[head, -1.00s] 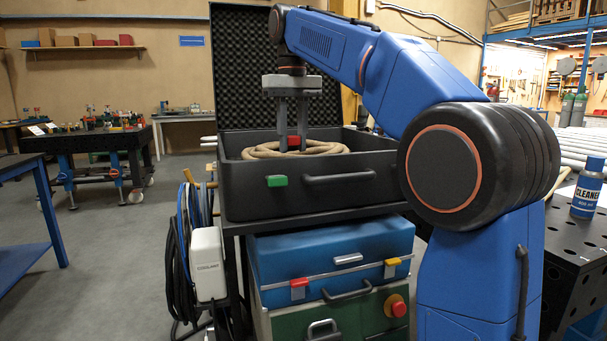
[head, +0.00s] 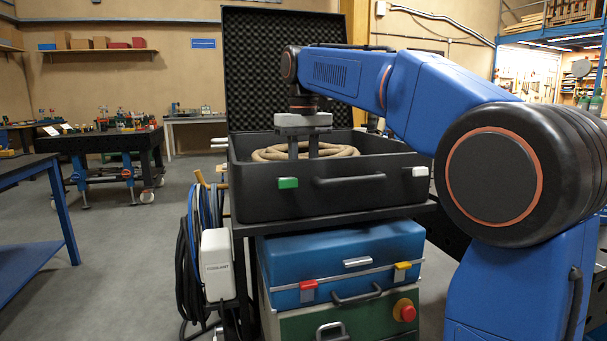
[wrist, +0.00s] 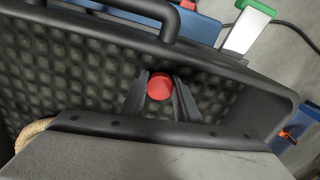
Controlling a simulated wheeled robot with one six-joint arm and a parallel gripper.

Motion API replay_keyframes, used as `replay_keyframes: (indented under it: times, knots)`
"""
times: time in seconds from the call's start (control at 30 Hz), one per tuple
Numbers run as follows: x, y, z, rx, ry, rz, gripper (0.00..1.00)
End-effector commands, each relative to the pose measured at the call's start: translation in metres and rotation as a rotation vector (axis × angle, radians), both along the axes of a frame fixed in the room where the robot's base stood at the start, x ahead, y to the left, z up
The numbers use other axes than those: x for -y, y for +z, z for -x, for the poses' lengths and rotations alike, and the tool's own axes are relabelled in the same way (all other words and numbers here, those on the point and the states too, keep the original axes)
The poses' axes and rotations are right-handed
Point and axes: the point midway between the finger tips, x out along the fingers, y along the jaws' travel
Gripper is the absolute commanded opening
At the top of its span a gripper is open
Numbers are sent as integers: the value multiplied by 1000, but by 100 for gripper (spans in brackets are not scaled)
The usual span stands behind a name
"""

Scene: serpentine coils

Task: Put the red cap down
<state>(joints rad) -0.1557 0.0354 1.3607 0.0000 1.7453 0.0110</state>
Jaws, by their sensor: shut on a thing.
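My gripper (wrist: 161,95) is shut on the red cap (wrist: 160,86), which shows as a round red disc between the two fingertips in the wrist view. In the head view my gripper (head: 303,150) points down into the open black case (head: 262,200), with the fingertips below the case's front wall. The cap is hidden there. Egg-crate foam (wrist: 85,75) lines the case floor under the cap. I cannot tell whether the cap touches the foam.
A coiled tan hose (head: 345,152) lies in the case beside my fingers. The case's raised lid (head: 270,70) stands behind. The front wall carries a handle (head: 350,181), a green latch (head: 288,183) and a white latch (head: 420,171). A blue case (head: 340,250) sits below.

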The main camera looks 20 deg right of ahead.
Motion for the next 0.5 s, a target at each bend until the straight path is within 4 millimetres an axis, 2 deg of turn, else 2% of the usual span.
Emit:
replay_keyframes:
  times: [0.5]
  knots:
    - [0,-12,0,-1,0,0,0]
